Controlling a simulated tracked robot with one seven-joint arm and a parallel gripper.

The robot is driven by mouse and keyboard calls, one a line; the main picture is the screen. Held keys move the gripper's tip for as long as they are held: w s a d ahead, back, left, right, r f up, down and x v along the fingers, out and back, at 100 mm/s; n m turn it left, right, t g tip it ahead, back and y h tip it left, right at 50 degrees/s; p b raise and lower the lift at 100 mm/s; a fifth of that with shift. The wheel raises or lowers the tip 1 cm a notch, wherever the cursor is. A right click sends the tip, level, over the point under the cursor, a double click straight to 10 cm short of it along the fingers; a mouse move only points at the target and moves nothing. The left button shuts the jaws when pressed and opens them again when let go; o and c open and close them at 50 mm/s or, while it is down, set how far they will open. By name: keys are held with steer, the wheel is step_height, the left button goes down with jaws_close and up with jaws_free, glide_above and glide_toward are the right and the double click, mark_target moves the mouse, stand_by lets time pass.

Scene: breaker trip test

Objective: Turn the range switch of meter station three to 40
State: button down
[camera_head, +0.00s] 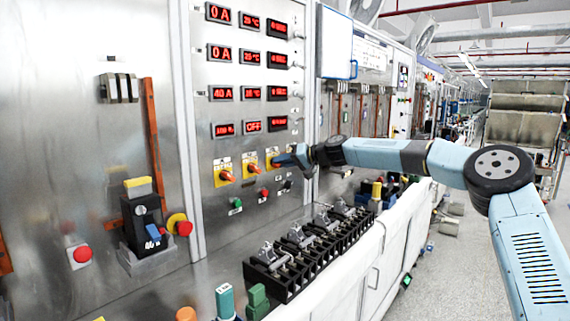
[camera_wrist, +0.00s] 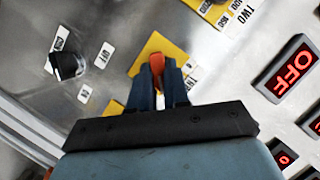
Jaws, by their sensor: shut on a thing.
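Three yellow-plated rotary switches with red-orange handles sit in a row on the metal panel in the head view. My gripper (camera_head: 282,160) is at the rightmost switch (camera_head: 271,160) and partly covers it. In the wrist view my gripper (camera_wrist: 157,70) has its two dark fingers closed on the red-orange handle (camera_wrist: 157,62) of that switch, with its yellow plate (camera_wrist: 150,46) behind. Most of that plate's range markings are hidden. The middle switch (camera_head: 250,164) also shows in the wrist view with a plate marked TWO (camera_wrist: 232,18). The left switch (camera_head: 224,173) stands apart.
Red displays fill the panel above; one reads 40 A (camera_head: 221,93) and one reads OFF (camera_head: 253,125). A black knob (camera_wrist: 68,65) is close to my gripper. Push buttons (camera_head: 236,203) sit below the switches. Black terminal blocks (camera_head: 297,250) stand on the bench below.

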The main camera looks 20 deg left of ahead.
steer(key=c, duration=1.2)
jaws_free()
steer(key=shift+s+a, duration=0.15)
steer(key=shift+s, duration=0.05)
steer(key=shift+o, duration=0.5)
steer(key=shift+w, duration=0.1)
steer(key=v, duration=1.3)
steer(key=shift+d, duration=0.4)
